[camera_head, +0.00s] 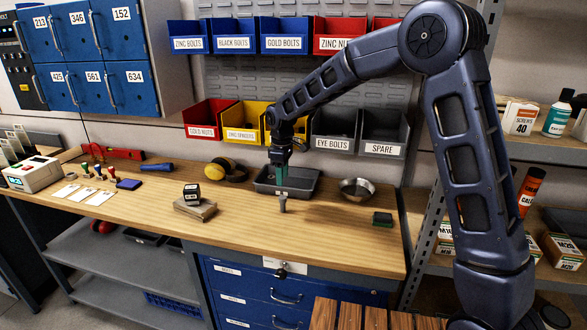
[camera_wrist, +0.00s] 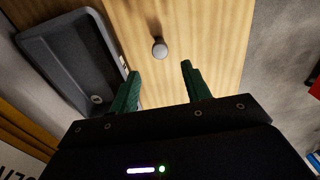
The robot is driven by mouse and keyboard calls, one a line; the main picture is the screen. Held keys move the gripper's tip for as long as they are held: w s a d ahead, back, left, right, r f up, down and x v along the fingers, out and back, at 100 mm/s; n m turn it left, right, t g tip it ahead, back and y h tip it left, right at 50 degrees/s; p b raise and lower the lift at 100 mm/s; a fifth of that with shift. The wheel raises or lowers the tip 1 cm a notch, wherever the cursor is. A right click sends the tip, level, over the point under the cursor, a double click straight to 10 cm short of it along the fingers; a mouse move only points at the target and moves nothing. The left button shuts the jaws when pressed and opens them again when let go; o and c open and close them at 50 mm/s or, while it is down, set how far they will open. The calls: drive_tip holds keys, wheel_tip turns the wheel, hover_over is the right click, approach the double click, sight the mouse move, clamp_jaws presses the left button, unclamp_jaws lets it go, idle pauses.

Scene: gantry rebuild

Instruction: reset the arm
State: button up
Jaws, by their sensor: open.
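My gripper (camera_head: 280,172) hangs over the workbench in the head view, at the end of my dark blue arm. In the wrist view its two green fingers (camera_wrist: 160,85) are spread apart with nothing between them. A small grey upright object (camera_head: 283,204) stands on the bench just below and in front of the gripper. It also shows as a round-topped grey piece (camera_wrist: 159,48) beyond the fingertips in the wrist view, apart from them.
A dark grey tray (camera_head: 308,188) lies on the bench behind the gripper, with a small round item inside. Labelled bins, including the yellow bin (camera_head: 243,122), hang behind. The bench front centre is clear.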

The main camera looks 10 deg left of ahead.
drive_tip(key=s+d+r+m, duration=0.2)
drive_tip(key=s+d+r, duration=0.25)
drive_tip(key=d, duration=0.45)
drive_tip(key=s+d+r+m, duration=0.25)
drive_tip(key=d+r, duration=0.25)
drive_tip(key=d, duration=0.5)
drive_tip(key=s+d+r+m+g+h, duration=0.1)
drive_tip(key=s+d+m, duration=0.4)
drive_tip(key=s+d, duration=1.1)
drive_tip(key=w+d+r+m+t, duration=0.1)
drive_tip(key=d+m+t, duration=0.1)
drive_tip(key=d, duration=0.4)
drive_tip(key=w+d+r+m+t, duration=0.1)
drive_tip(key=d+m, duration=0.2)
drive_tip(key=d, duration=0.3)
drive_tip(key=w+d+r+m+t+y, duration=0.1)
drive_tip(key=d+m+t, duration=0.1)
drive_tip(key=d, duration=0.4)
drive_tip(key=shift+d+r+m+t, duration=0.2)
drive_tip(key=shift+r+m+t, duration=0.1)
drive_tip(key=shift+m, duration=0.45)
